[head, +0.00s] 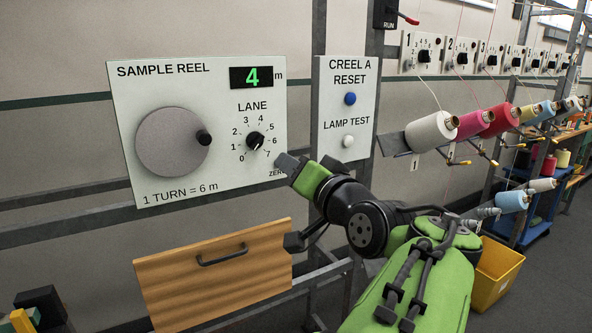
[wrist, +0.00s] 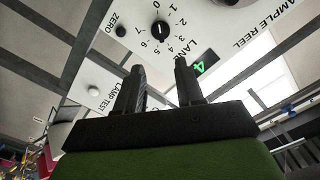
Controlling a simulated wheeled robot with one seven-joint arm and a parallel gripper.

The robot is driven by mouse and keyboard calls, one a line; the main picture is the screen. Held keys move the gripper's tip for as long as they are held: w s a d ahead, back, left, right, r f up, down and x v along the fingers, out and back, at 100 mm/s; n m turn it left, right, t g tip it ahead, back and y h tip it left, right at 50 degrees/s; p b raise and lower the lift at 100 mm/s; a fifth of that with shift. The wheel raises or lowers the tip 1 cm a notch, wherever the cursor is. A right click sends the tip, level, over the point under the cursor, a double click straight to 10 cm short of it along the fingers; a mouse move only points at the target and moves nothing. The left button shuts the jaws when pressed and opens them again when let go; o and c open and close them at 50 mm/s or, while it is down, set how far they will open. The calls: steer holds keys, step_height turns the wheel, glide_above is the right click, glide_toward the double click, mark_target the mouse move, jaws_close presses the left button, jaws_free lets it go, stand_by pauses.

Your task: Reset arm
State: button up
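My gripper (head: 287,164) is raised in front of the lower right corner of the sample reel panel (head: 222,180), overlapping the area by the ZERO label. In the wrist view my gripper (wrist: 158,82) has its two dark fingers apart with nothing between them. The panel display (head: 251,77) reads 4 m. The lane knob (head: 255,141) is black with a white mark; I cannot tell its exact setting. The round ZERO button (wrist: 121,32) shows in the wrist view, clear of the fingers. The grey reel disc (head: 165,143) has a black handle knob.
The creel panel (head: 332,95) has a blue reset button (head: 350,98) and a white lamp test button (head: 348,141). A wooden drawer front (head: 215,278) lies below. Yarn cones (head: 431,132) stand at right, above a yellow bin (head: 498,273). Grey frame rails cross behind the panels.

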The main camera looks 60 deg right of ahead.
stand_by(0.3)
steer(key=w+a+f+n+g+y+p, duration=0.2)
steer(key=w+a+f+n+y, duration=0.2)
steer(key=a, duration=0.6)
steer(key=w+a+f+n+g+y+p, duration=0.1)
steer(key=w+a+f+n+y+p, duration=0.25)
steer(key=a, duration=0.65)
steer(key=s+a+f+n+g+y+p, duration=0.1)
steer(key=s+a+f+n+g, duration=0.5)
steer(key=s+a+f, duration=0.3)
steer(key=s+a, duration=0.2)
steer(key=a, duration=0.1)
steer(key=shift+f+g+y, duration=0.35)
steer(key=shift+f+g, duration=0.05)
steer(key=shift+n, duration=0.25)
